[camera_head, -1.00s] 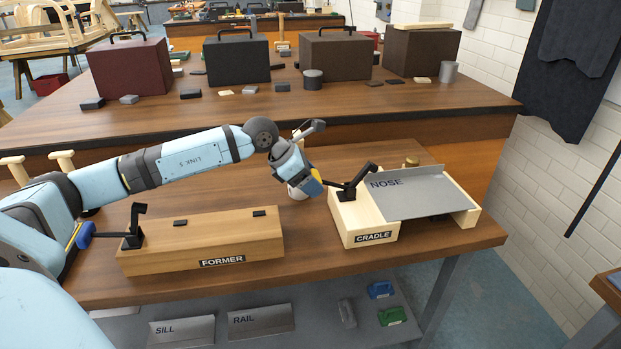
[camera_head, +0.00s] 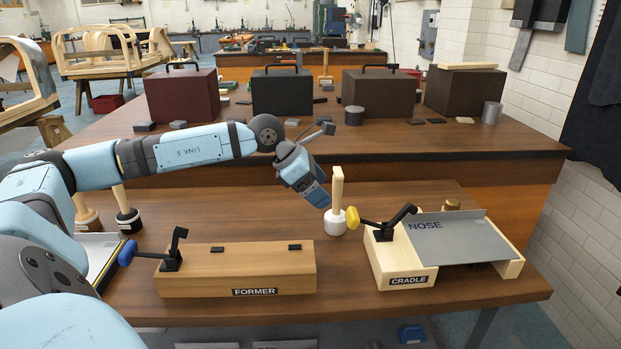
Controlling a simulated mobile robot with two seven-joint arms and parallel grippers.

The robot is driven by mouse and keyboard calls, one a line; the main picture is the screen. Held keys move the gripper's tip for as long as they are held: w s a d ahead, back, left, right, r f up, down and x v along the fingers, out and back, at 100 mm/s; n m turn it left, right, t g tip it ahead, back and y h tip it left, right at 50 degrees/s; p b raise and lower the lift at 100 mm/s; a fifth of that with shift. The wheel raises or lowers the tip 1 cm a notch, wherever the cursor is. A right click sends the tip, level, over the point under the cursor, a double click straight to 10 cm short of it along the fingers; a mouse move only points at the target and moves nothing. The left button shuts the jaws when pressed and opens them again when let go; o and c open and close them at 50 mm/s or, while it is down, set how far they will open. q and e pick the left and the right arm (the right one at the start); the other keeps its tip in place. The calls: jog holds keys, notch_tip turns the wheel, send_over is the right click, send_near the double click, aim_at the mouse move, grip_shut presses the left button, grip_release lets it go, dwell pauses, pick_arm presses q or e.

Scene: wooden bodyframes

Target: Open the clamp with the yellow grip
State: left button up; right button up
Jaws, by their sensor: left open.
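The clamp with the yellow grip (camera_head: 352,217) is mounted on the left block of the cradle (camera_head: 392,262). Its handle lies low, pointing left past the block, and its black arm (camera_head: 404,214) slants up to the right, with its tip appearing raised above the block. My left gripper (camera_head: 320,198) is open, up and left of the yellow grip, in front of a mallet. A gap shows between gripper and grip. My right gripper is out of view.
A grey NOSE panel (camera_head: 455,238) lies on the cradle. A pale-handled mallet (camera_head: 337,190) stands close by my left gripper. The wooden former (camera_head: 236,272) with a blue-grip clamp (camera_head: 128,252) stands at left. Bare bench shows between former and cradle.

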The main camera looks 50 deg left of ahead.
pick_arm(q)
jog(key=shift+v, duration=1.4)
jog(key=shift+f, duration=0.1)
